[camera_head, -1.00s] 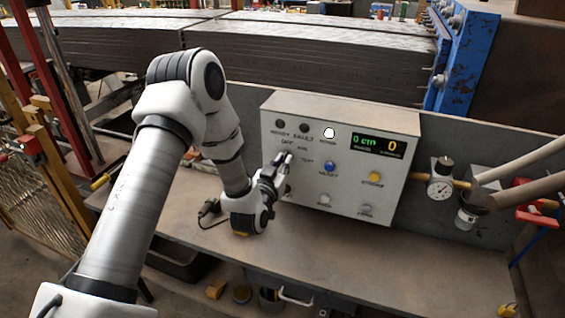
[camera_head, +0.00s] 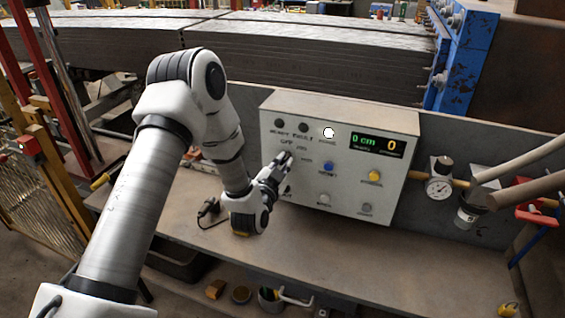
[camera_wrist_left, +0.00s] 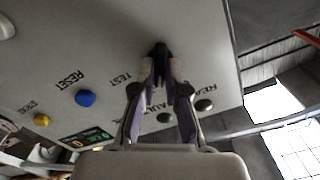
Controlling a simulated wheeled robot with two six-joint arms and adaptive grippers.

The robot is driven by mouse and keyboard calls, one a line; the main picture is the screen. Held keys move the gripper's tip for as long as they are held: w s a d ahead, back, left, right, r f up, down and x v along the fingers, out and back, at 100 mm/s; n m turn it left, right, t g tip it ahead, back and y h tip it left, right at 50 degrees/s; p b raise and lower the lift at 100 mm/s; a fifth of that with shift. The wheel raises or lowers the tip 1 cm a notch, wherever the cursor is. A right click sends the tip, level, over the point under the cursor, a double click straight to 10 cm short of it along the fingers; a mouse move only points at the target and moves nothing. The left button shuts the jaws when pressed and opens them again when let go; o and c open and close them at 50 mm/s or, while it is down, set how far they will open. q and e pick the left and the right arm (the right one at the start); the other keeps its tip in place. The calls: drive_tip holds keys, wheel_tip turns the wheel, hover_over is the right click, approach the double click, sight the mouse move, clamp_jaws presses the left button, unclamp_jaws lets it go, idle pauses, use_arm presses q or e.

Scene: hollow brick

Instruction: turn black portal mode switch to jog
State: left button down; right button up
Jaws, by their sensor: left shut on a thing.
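The black mode switch (camera_wrist_left: 160,52) is on the face of a light grey control box (camera_head: 345,105). In the left wrist view it sits between the fingertips of my left gripper (camera_wrist_left: 160,72), which is shut on it. In the head view my left gripper (camera_head: 284,160) reaches the left part of the panel and hides most of the switch. Labels around it include OFF and TEST; the exact pointer angle cannot be told. My right gripper is in neither view.
A blue reset button (camera_head: 328,167), a yellow button (camera_head: 375,176) and a lit white lamp (camera_head: 328,133) are on the same panel. A display (camera_head: 377,145) reads 0 cm and 0. A pressure gauge (camera_head: 439,188) stands right of the box. The bench (camera_head: 330,255) in front is mostly clear.

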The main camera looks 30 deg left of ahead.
use_arm(q)
drive_tip(key=shift+m, duration=1.3)
drive_tip(key=shift+d, duration=0.1)
drive_tip(key=c, duration=1.2)
unclamp_jaws()
drive_tip(key=v, duration=1.2)
drive_tip(key=shift+f, duration=0.1)
